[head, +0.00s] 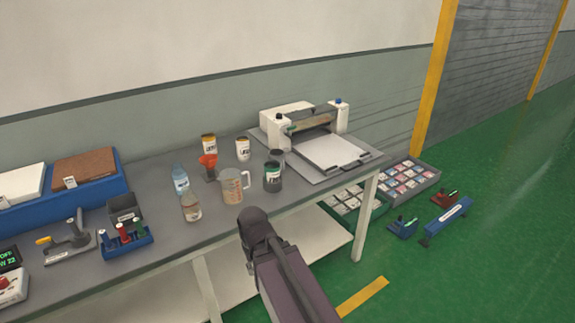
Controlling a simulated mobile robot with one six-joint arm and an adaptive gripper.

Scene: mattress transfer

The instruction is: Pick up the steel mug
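I cannot pick out the steel mug for certain. A dark grey cylinder (277,155) stands on the grey workbench, partly hidden behind a dark can with a green and white label (272,178); it may be the mug, but no handle shows. To its left is a pale measuring jug with a handle and orange markings (233,188). My arm reaches in from the lower right and ends in a dark rounded joint in front of the bench edge, below the can. The fingers of my gripper do not show.
A bottle (181,180), a small jar (191,208), a red funnel (208,161) and two white-and-yellow tubs (209,144) (243,149) stand near the jug. A white machine (315,135) fills the bench's right end. Blue trays and tools crowd the left.

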